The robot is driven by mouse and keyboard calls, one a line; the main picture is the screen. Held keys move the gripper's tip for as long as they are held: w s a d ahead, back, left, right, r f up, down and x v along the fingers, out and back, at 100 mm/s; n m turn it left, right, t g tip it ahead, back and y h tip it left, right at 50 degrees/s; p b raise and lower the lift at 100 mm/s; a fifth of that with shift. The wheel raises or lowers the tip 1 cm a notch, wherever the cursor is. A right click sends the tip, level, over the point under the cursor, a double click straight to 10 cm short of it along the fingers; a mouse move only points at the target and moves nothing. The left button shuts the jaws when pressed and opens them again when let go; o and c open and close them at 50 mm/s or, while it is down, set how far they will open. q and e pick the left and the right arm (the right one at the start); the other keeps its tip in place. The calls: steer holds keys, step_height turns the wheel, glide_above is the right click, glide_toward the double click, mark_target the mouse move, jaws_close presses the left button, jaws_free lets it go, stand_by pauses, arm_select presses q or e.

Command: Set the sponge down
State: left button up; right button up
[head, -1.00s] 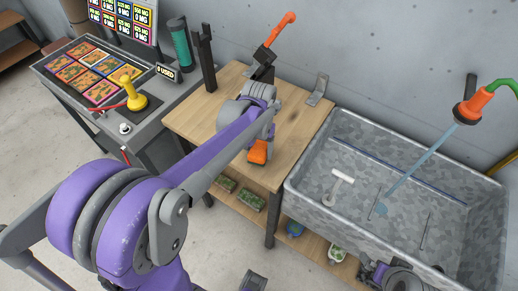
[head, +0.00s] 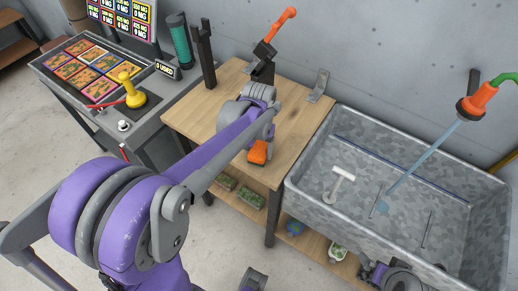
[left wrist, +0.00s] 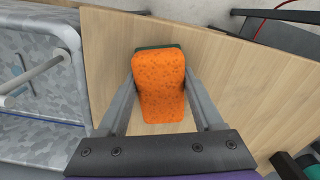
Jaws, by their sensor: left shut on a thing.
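The sponge is orange with a dark green layer at its far edge in the left wrist view (left wrist: 158,85). In the head view its orange end (head: 258,152) shows below my left gripper (head: 259,142), over the front part of the wooden tabletop (head: 300,125). My left gripper is shut on the sponge, with one finger at each side of it in the left wrist view. Whether the sponge touches the wood is hard to tell. A purple and grey part of mine shows at the bottom right of the head view; my right gripper's jaws there are unclear.
A grey metal sink (head: 330,205) adjoins the table on the right. An orange-handled tool (head: 278,35) and a metal bracket (head: 319,86) are at the table's back. An arcade-like console (head: 130,95) stands left. The tabletop right of the sponge is clear.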

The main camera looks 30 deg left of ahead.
arm_select(q)
steer(key=shift+f, duration=0.1)
steer(key=o, duration=1.5)
step_height(320, 180, up, 11)
steer(key=shift+f+p, duration=0.1)
steer(key=shift+p, duration=0.35)
jaws_close()
stand_by(0.6)
